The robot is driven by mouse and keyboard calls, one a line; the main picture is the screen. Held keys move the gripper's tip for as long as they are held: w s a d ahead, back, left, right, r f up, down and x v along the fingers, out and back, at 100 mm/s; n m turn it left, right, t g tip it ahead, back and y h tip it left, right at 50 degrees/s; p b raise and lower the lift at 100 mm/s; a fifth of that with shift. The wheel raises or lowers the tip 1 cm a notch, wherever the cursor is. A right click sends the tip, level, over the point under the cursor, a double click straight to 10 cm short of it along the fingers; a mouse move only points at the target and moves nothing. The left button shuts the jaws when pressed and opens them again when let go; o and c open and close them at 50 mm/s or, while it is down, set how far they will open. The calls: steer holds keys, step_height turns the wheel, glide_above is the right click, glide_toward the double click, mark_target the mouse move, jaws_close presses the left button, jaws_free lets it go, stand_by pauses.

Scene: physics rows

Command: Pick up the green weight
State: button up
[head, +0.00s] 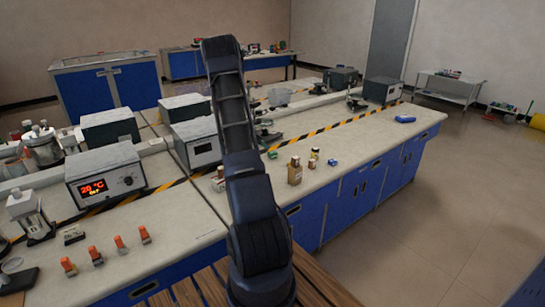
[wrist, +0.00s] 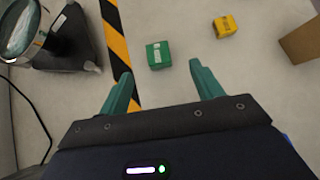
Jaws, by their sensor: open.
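The green weight (wrist: 158,55) is a small green block with a label on its top. In the wrist view it lies on the pale bench top, just right of the striped tape. My gripper (wrist: 161,70) is open, its two teal fingers apart and empty. The weight shows just beyond the fingertips, between their lines; the height gap cannot be told. In the head view a small green block (head: 272,155), apparently the same weight, sits right of my arm. My gripper cannot be made out there.
A yellow block (wrist: 225,27) and a brown box (wrist: 301,42) lie to the right in the wrist view. A dark stand with a round lens (wrist: 70,42) is at the left, across the striped tape (wrist: 118,45). Bare bench surrounds the weight.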

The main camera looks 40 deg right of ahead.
mark_target(272, 152)
steer(key=x, duration=0.6)
steer(key=shift+w, duration=0.1)
steer(key=shift+w+a+f+x, duration=0.1)
steer(key=shift+x, duration=0.75)
steer(key=shift+w+a+f+x, duration=0.1)
steer(key=shift+w+x, duration=0.05)
steer(key=shift+x, duration=0.7)
steer(key=shift+w+a+f+x, duration=0.1)
steer(key=shift+f+x, duration=0.05)
steer(key=shift+x, duration=0.75)
steer(key=shift+r, duration=0.1)
steer(key=c, duration=1.4)
